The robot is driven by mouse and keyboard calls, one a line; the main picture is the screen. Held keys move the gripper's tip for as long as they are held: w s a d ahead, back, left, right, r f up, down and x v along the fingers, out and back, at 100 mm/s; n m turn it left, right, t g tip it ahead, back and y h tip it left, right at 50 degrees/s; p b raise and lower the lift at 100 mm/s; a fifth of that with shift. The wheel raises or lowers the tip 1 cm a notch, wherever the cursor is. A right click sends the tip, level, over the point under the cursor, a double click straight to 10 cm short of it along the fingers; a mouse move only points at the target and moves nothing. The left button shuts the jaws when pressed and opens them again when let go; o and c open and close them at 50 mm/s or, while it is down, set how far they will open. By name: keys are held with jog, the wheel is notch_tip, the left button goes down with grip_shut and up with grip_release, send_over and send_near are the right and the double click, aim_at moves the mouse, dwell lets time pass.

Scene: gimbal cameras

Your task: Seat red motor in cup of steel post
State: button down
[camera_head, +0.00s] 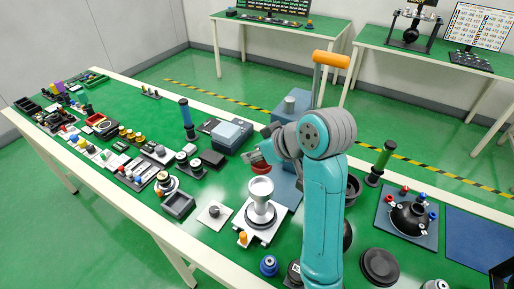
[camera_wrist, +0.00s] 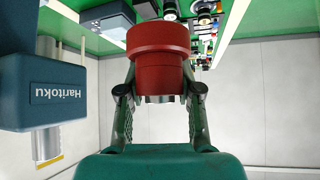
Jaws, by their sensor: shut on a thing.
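The red motor (camera_wrist: 158,45) is held between the two fingers of my gripper (camera_wrist: 158,95) in the wrist view, with its narrower silver end between the fingers. In the head view the red motor (camera_head: 257,169) shows partly, just above the steel post (camera_head: 261,207). The post stands upright on a pale base plate and has a wide cup at its top. My gripper (camera_head: 264,152) is shut on the motor, above and slightly behind the cup. The motor looks apart from the cup, though the exact gap is hard to tell.
A blue-grey box device (camera_head: 231,134) stands behind the post. A small plate with a grey knob (camera_head: 214,211) lies left of it, and an orange piece (camera_head: 242,237) sits at the base plate's front. A dark blue Haritoku unit (camera_wrist: 45,92) is close in the wrist view.

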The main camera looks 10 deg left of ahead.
jog(key=shift+d+f, duration=0.1)
send_over(256, 185)
jog(key=shift+f, duration=2.75)
jog(key=shift+f, duration=1.3)
jog(key=c, duration=0.7)
grip_release()
jog(key=shift+d, duration=0.1)
jog(key=v, duration=0.7)
jog(key=shift+d+r, duration=0.1)
jog(key=shift+r, duration=0.1)
